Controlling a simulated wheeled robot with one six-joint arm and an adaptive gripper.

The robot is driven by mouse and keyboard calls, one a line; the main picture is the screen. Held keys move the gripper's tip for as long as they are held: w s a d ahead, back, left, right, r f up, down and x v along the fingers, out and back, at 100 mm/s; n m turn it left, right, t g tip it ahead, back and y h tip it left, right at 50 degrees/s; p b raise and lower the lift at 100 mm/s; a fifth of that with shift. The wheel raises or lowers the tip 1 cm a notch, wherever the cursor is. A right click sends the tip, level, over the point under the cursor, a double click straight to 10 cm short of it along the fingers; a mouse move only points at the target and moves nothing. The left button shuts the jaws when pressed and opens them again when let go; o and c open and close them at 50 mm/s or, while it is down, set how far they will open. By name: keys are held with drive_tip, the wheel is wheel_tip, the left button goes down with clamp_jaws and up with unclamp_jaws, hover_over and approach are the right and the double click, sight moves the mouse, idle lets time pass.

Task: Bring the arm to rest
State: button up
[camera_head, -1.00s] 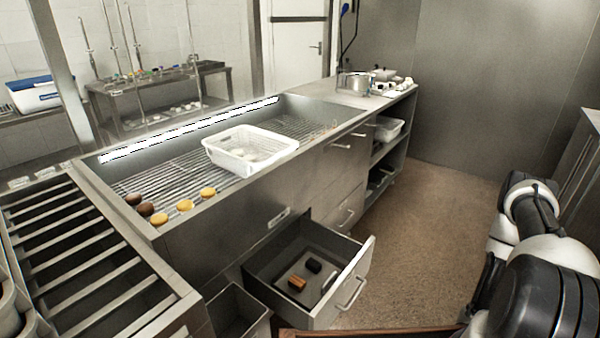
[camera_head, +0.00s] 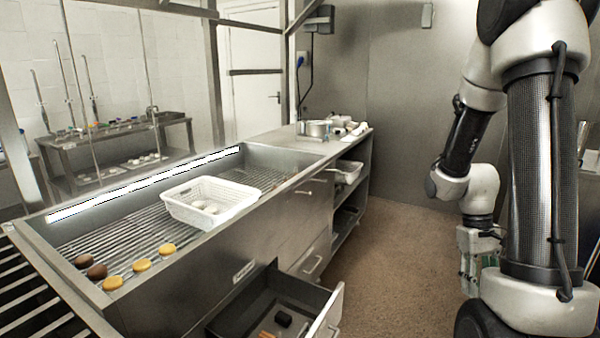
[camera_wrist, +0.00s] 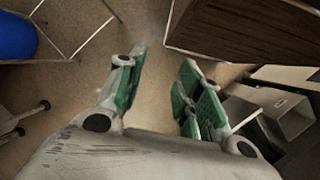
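My arm stands on the right side of the head view, folded, with its lower end hanging down. My gripper (camera_head: 468,272) points downward over the floor, partly hidden behind an arm link. In the wrist view my gripper (camera_wrist: 158,95) shows two green-padded fingers spread well apart. Only bare floor shows between them, so it is open and empty.
A steel counter with a sunken grate (camera_head: 120,240) holds a white perforated basket (camera_head: 210,203) and several round buns (camera_head: 141,265). An open drawer (camera_head: 250,310) juts out below it. Brown floor (camera_head: 400,240) is clear between counter and arm. A dark wooden piece (camera_wrist: 240,35) is near my gripper.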

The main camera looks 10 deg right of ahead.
drive_tip(key=s+a+r+t, duration=0.2)
drive_tip(key=a+r+t, duration=0.2)
drive_tip(key=r, duration=0.7)
drive_tip(key=s+a+r+t, duration=0.3)
drive_tip(key=a+r+t, duration=0.1)
drive_tip(key=a+r, duration=0.5)
wheel_tip(320, 180, up, 3)
drive_tip(key=shift+s+f+n+t+y, duration=0.15)
drive_tip(key=shift+f+n+t+y, duration=0.05)
drive_tip(key=shift+n+t+y, duration=0.1)
